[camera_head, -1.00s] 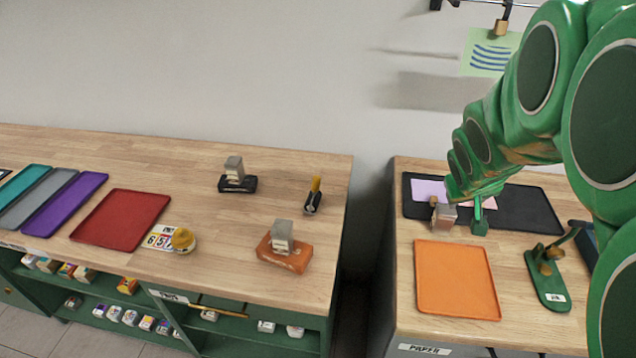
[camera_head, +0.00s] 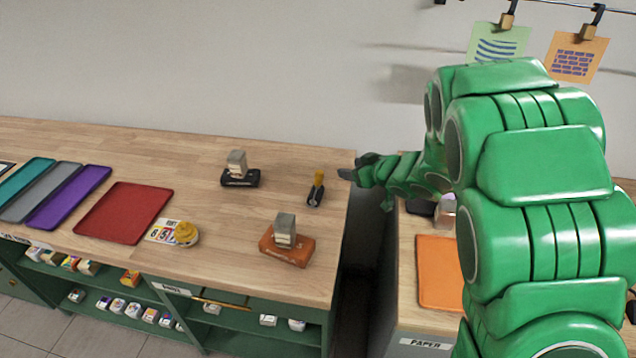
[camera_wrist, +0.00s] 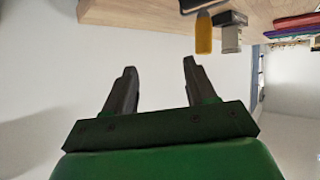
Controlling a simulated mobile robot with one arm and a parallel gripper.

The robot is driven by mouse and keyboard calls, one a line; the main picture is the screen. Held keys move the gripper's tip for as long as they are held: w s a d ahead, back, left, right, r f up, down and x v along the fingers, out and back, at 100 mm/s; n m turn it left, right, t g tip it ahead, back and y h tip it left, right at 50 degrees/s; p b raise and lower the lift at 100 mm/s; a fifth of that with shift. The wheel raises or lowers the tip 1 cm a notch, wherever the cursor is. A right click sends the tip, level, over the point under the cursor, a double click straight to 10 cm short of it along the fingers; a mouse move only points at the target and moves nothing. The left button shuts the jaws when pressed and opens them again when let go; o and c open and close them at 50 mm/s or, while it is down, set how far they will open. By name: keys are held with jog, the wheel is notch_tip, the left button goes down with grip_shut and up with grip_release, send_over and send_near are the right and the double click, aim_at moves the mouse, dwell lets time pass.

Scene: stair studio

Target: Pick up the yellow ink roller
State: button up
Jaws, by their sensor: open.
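The yellow ink roller (camera_head: 317,187) stands on the wooden counter near its right end, with a yellow handle pointing up and a dark roller frame below. My gripper (camera_head: 345,174) is just right of it in the head view, near the counter's right edge. In the wrist view the roller's yellow handle (camera_wrist: 203,34) shows at the top, beyond the fingertips and apart from them. My gripper (camera_wrist: 160,68) is open, with nothing between its two dark fingers.
A black-based stamp (camera_head: 239,178) stands left of the roller, and an orange-based block (camera_head: 287,248) stands in front. Further left are a yellow round item (camera_head: 186,233) and a red tray (camera_head: 124,213). A gap separates this counter from the right one with an orange tray (camera_head: 438,275).

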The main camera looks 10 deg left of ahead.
aim_at(315, 189)
jog(key=a+y, duration=0.1)
jog(key=s+a+f+g, duration=0.1)
jog(key=a, duration=0.1)
jog(key=s+a+f+n+y, duration=0.1)
jog(key=a, duration=0.1)
jog(key=shift+s+a+g+y, duration=0.2)
jog(key=shift+s+g+y, duration=0.05)
jog(key=shift+g+y, duration=0.05)
jog(key=shift+f+x, duration=0.15)
jog(key=shift+x, duration=1.7)
jog(key=shift+f+x, duration=0.1)
jog(key=shift+x, duration=1.7)
jog(key=shift+d, duration=0.1)
jog(key=shift+c, duration=0.3)
grip_shut()
jog(key=shift+r, duration=0.1)
